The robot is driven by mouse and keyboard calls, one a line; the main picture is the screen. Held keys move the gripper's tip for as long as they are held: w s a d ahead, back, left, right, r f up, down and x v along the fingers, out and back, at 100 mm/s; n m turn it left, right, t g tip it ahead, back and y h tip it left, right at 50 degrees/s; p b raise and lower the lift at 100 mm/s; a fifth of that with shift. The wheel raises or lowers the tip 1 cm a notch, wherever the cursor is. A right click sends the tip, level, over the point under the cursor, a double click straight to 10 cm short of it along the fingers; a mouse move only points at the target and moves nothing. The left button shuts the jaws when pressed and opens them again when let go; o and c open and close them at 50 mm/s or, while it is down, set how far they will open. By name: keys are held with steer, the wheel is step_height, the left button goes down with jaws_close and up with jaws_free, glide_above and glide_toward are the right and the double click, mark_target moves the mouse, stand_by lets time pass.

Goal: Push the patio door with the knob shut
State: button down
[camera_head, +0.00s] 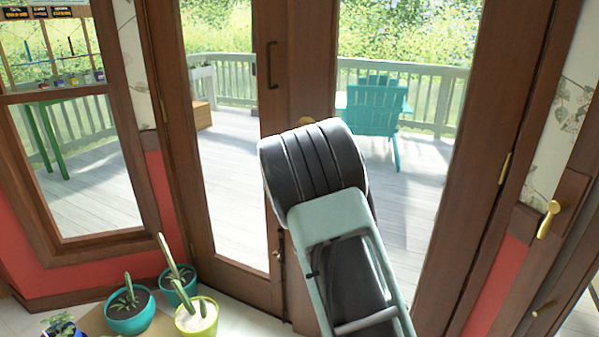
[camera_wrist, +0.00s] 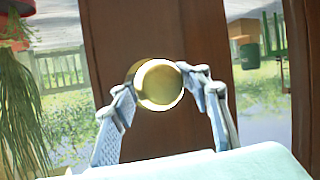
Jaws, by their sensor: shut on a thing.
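The patio door with the knob (camera_head: 310,60) is the right-hand brown wooden, glazed leaf in the head view. Its round brass knob (camera_head: 304,121) shows just above my arm. In the wrist view the knob (camera_wrist: 158,82) stands out from the brown door stile (camera_wrist: 150,35). My gripper (camera_wrist: 166,90) has one finger on each side of the knob and is shut on it. In the head view my arm hides the gripper and the lower door. I cannot tell for sure whether the door is ajar.
The left glazed leaf (camera_head: 220,252) has a dark bar handle (camera_head: 272,65). Potted cacti (camera_head: 130,318) stand on the floor at lower left. Another door with a brass lever (camera_head: 548,220) is at right. A teal chair (camera_head: 375,108) is outside on the deck.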

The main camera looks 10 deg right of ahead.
steer(key=shift+m+h, duration=0.5)
steer(key=w+p, duration=0.1)
steer(key=w+d+p, duration=0.1)
steer(key=w, duration=0.1)
steer(key=w+d+p, duration=0.1)
steer(key=p, duration=0.1)
steer(key=shift+w+d+r, duration=0.15)
steer(key=shift+d+r, duration=0.05)
steer(key=shift+r, duration=0.15)
steer(key=shift+d+r, duration=0.1)
steer(key=shift+r, duration=0.05)
steer(key=c, duration=1.6)
jaws_free()
steer(key=shift+w, duration=0.1)
steer(key=o, duration=0.4)
steer(key=shift+w+d+f, duration=0.1)
steer(key=shift+w+f, duration=0.1)
steer(key=shift+s, duration=0.1)
steer(key=shift+f, duration=0.1)
steer(key=shift+v, duration=4.05)
